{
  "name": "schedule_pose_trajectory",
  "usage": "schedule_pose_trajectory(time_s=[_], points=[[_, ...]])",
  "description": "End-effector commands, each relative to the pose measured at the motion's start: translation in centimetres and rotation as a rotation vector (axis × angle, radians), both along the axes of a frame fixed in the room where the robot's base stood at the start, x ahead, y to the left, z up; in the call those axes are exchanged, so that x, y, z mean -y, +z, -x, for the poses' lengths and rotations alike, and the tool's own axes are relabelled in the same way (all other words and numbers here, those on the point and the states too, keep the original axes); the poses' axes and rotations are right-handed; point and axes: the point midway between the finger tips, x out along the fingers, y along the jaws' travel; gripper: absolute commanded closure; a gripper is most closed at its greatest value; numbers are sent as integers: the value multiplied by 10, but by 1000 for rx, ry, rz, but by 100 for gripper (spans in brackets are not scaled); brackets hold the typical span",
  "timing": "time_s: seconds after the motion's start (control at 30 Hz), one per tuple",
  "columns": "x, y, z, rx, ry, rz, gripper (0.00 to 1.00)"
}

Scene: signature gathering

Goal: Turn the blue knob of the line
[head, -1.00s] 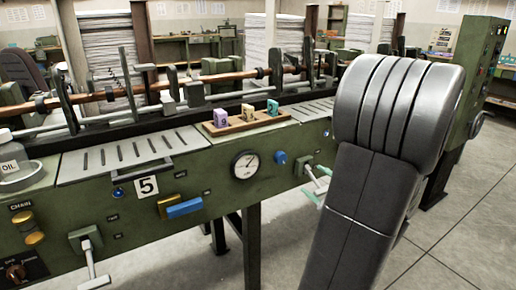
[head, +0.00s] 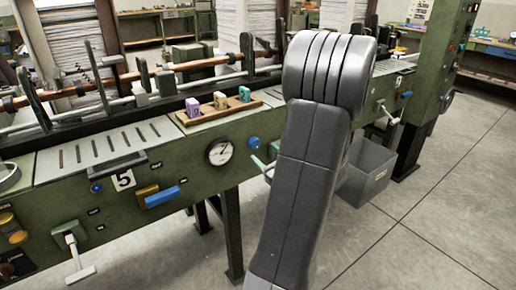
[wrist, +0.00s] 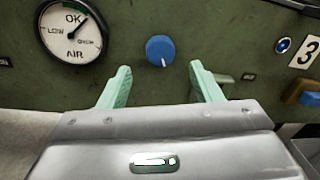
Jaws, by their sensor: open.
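The blue knob (wrist: 160,49) is round, with a white mark at its lower edge, on the green panel to the right of the AIR dial (wrist: 72,32). In the head view the knob (head: 253,142) sits just right of the dial (head: 220,152). My gripper (wrist: 160,68) is open and empty. Its two pale green fingers stand apart below and on either side of the knob in the wrist view, with no visible contact. In the head view only part of a green finger (head: 261,167) shows; my arm hides the rest.
A tray of coloured blocks (head: 205,115) sits on the line above. A grey bin (head: 370,170) stands behind my arm; open floor lies at right.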

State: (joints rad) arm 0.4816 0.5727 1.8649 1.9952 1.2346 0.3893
Motion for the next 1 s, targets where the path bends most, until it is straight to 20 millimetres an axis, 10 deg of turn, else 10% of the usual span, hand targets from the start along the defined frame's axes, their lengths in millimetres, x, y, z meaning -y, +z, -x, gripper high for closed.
schedule_pose_trajectory(time_s=[0.7,1.0], points=[[-28,0,-46,1,0,1,42],[-28,0,-46,1,0,1,86]])
